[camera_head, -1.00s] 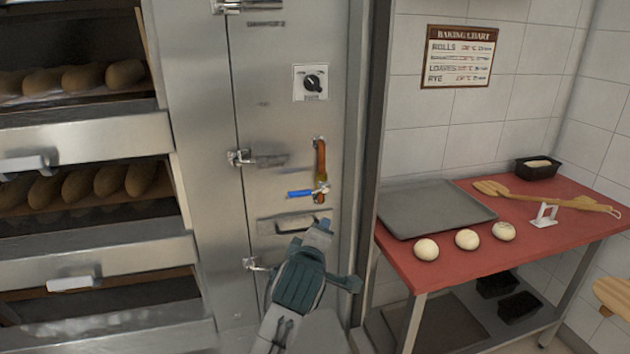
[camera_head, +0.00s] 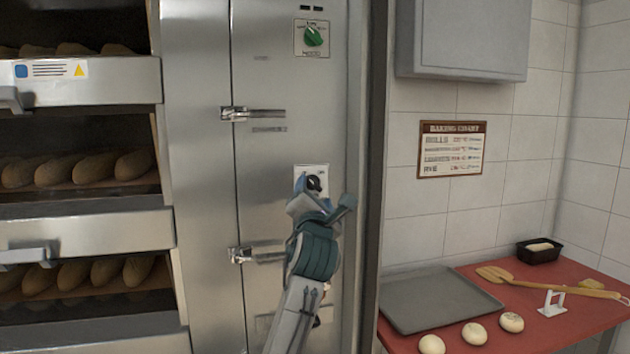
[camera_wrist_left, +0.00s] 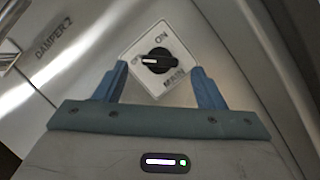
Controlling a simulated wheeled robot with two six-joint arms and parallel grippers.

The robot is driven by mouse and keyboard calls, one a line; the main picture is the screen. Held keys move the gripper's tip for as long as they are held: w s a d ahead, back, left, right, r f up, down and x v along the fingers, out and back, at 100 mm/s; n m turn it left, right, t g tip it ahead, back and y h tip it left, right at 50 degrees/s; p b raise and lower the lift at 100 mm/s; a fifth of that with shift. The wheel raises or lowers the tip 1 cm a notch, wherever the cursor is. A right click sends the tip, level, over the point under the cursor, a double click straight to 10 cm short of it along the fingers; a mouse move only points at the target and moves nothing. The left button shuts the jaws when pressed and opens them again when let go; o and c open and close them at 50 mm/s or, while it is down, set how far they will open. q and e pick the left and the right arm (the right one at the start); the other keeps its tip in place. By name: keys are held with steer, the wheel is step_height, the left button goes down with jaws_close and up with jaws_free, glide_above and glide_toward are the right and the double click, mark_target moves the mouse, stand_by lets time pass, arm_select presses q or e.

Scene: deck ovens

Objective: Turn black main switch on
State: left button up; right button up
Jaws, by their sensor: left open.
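The white line on the knob points left, toward the OFF mark. In the head view the switch (camera_head: 314,184) is partly hidden behind my gripper. My left gripper (camera_head: 322,200) is open in front of the plate. In the left wrist view its fingers (camera_wrist_left: 160,88) stand apart at the left and right of the knob, with the knob beyond the tips. I cannot tell any contact. My right gripper is not in view.
A green knob (camera_head: 313,36) sits higher on the steel panel. Metal latches (camera_head: 250,113) stick out at the panel's left. Oven decks with loaves (camera_head: 75,168) are at the left. A red table (camera_head: 455,330) with a grey tray (camera_head: 440,298) stands at the right.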

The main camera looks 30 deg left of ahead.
mark_target(315, 185)
arm_select(q)
steer(key=x, duration=0.2)
steer(key=shift+w+a+r+p, duration=0.2)
steer(key=shift+w+p, duration=0.05)
steer(key=shift+p, duration=0.15)
steer(key=shift+w+a, duration=0.35)
steer(key=shift+w, duration=0.2)
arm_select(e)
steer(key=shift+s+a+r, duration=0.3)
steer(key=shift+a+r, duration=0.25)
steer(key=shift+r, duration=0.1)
arm_select(q)
steer(key=c, duration=1)
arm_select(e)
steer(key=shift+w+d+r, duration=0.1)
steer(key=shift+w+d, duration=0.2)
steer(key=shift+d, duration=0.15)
